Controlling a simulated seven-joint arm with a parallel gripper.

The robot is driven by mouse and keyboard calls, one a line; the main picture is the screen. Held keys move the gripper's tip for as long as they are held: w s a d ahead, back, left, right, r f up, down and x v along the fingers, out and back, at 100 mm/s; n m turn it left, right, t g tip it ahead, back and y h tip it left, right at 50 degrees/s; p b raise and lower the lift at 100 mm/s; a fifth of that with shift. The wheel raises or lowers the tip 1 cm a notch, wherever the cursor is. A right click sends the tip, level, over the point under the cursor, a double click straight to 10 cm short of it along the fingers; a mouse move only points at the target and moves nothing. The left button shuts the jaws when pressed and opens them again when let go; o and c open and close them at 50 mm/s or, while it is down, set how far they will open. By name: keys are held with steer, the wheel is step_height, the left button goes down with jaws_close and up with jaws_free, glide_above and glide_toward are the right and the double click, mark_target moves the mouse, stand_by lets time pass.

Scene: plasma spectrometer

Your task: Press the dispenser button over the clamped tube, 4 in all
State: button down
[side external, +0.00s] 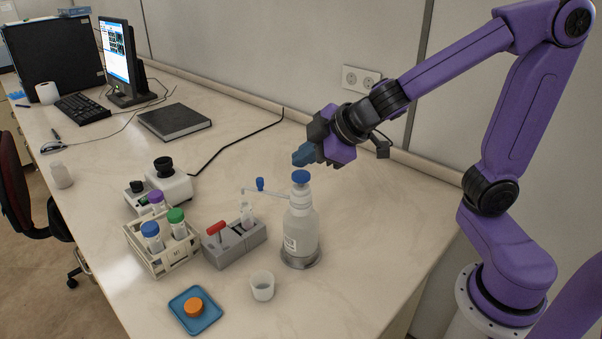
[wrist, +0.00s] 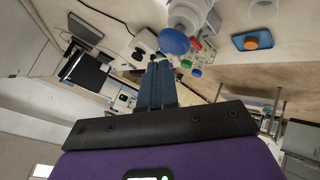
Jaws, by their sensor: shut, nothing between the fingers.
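The dispenser bottle (side external: 301,232) stands upright on a round base. Its blue button (side external: 300,176) is on top and also shows in the wrist view (wrist: 174,40). A thin spout (side external: 262,191) runs left from the bottle's top to above a clear tube (side external: 247,213). The tube stands in a grey clamp block (side external: 238,246) with a red handle (side external: 217,228). My gripper (side external: 302,155) is shut and empty, a little above the button and apart from it. In the wrist view its blue fingers (wrist: 157,75) are together. The liquid level in the tube is too small to tell.
A tube rack (side external: 165,257) with several capped tubes stands left of the clamp. A small white cup (side external: 262,286) and a blue tray (side external: 197,318) with an orange cap (side external: 194,306) are in front. A white instrument (side external: 168,182) stands behind the rack. The bench right of the bottle is clear.

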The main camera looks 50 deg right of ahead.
mark_target(305, 176)
steer(key=shift+f, duration=0.2)
steer(key=shift+f, duration=0.25)
steer(key=shift+f, duration=0.8)
stand_by(1.0)
steer(key=shift+r, duration=1.25)
steer(key=shift+r, duration=2.5)
stand_by(0.7)
